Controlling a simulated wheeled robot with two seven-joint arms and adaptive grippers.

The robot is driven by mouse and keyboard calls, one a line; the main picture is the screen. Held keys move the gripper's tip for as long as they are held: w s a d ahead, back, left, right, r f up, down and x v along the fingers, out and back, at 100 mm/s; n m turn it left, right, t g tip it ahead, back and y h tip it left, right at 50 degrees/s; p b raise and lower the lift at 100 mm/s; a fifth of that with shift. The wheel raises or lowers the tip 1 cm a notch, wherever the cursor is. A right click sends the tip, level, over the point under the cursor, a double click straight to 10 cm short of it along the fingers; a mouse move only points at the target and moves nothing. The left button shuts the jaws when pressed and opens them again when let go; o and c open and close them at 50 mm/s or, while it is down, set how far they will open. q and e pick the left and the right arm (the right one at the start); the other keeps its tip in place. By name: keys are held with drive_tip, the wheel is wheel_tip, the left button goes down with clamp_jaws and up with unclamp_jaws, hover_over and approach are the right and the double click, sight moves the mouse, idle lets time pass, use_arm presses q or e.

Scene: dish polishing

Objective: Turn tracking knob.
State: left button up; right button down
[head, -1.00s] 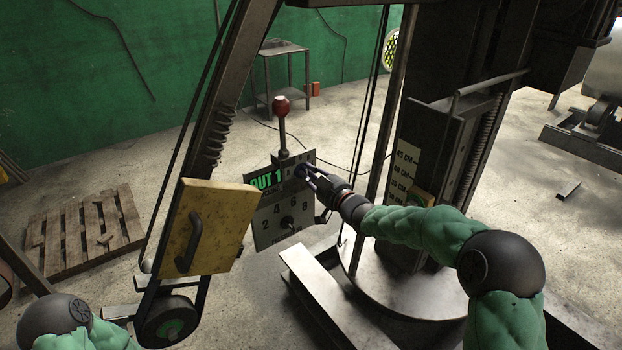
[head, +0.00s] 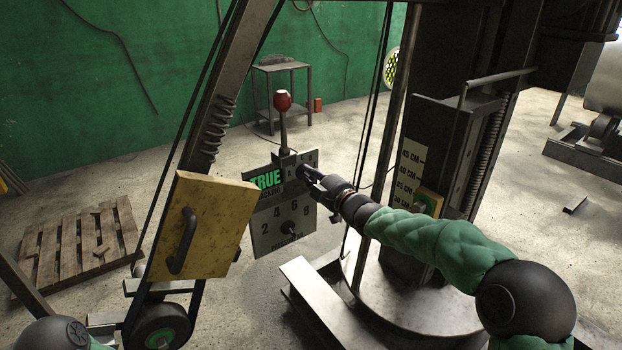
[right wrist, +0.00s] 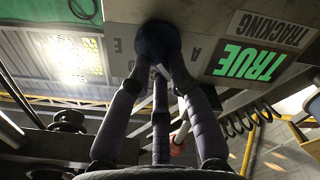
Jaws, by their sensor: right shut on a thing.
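The tracking knob (head: 303,171) is a small dark blue knob at the top right of the grey control panel (head: 265,238). My right gripper (head: 309,175) is shut on it, and its fingers hide most of it in the head view. In the right wrist view the dark fingers close around the knob (right wrist: 158,38), and a pale mark shows just below it. The green display (head: 266,180) above the word TRACKING reads TRUE; it also shows upside down in the right wrist view (right wrist: 247,62). Part of my left arm shows at the lower left, but its fingers do not.
A red-topped lever (head: 283,102) stands above the panel. A second knob (head: 288,228) sits lower on the panel among numbers. A yellow block with a handle (head: 212,225) is left of the panel. A column with a centimetre scale (head: 409,172) stands at the right.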

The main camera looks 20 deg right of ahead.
idle(0.3)
drive_tip(key=c, duration=1.1)
unclamp_jaws()
drive_tip(key=shift+c, duration=0.2)
drive_tip(key=shift+s, duration=0.1)
drive_tip(key=v, duration=1.1)
drive_tip(key=shift+s, duration=0.4)
drive_tip(key=shift+d, duration=0.1)
